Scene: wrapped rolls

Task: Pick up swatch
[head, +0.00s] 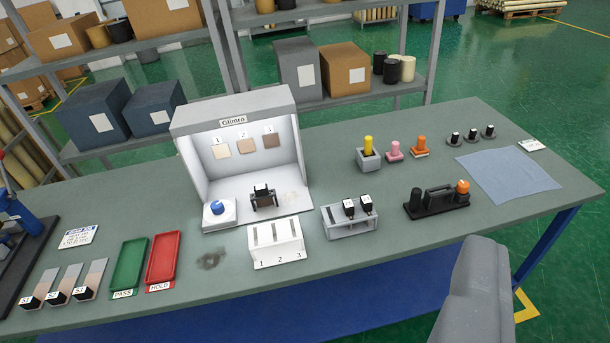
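Several flat pieces could be the swatch. Three beige-grey strips with black ends, labelled S1 (39,287), S2 (68,284) and S3 (95,277), lie side by side at the table's front left. Three small square samples, tan to brown, numbered 1 (220,151), 2 (246,146) and 3 (271,140), are on the back wall of the white light booth (189,155). A small dark stand (263,197) is on the booth floor; whether it holds anything is unclear. My gripper's fingers do not show, and none of these pieces is seen held.
A green PASS tray (130,264) and red HOLD tray (163,258) lie beside the strips. A white slotted block (276,243), a grey rack (348,220) and a blue button (217,207) are near the booth. A blue cloth (510,175) lies at right.

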